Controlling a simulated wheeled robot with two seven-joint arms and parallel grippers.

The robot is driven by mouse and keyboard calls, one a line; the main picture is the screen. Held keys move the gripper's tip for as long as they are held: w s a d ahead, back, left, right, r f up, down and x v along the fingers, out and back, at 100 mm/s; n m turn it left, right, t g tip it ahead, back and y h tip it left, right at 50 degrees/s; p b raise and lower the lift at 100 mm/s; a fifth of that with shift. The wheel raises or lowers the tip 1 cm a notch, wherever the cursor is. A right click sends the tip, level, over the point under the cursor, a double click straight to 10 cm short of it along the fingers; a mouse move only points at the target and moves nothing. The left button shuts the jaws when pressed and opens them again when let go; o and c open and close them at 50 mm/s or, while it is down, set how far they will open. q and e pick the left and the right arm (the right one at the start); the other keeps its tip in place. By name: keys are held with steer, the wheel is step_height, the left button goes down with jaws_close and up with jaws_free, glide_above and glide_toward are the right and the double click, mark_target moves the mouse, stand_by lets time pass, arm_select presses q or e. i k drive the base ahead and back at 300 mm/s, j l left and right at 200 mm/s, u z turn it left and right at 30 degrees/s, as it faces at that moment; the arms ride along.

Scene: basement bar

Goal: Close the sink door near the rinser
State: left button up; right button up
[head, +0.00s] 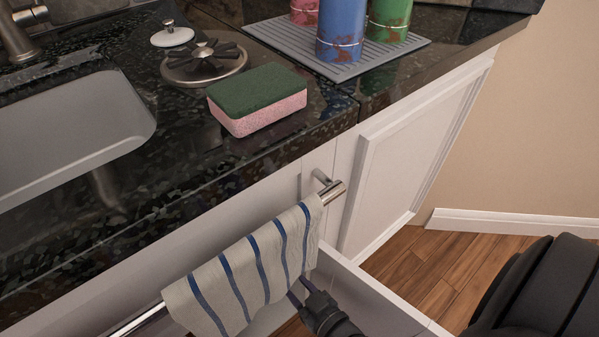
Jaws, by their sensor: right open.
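The rinser (204,62), a round metal plate with a dark star-shaped top, is set in the black counter beside the sink (75,130). Below the counter, a white door (375,297) stands open, angled out toward the lower right; its lower part is out of frame. My right gripper (307,294) is open at the bottom of the picture, between the striped towel and the open door. Its tips are close to the towel; whether they touch anything I cannot tell. My left gripper is not in view.
A striped towel (245,275) hangs on a metal bar (333,193) along the cabinet front. A green and pink sponge (257,100) lies near the counter edge. Cups stand on a grey mat (340,70). A panelled white cabinet face (410,150) is at right. Wooden floor (440,270) shows lower right.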

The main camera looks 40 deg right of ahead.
mark_target(376, 309)
steer(key=k+j, duration=0.55)
steer(key=k, duration=0.15)
steer(key=k+j, duration=0.55)
steer(key=k, duration=0.15)
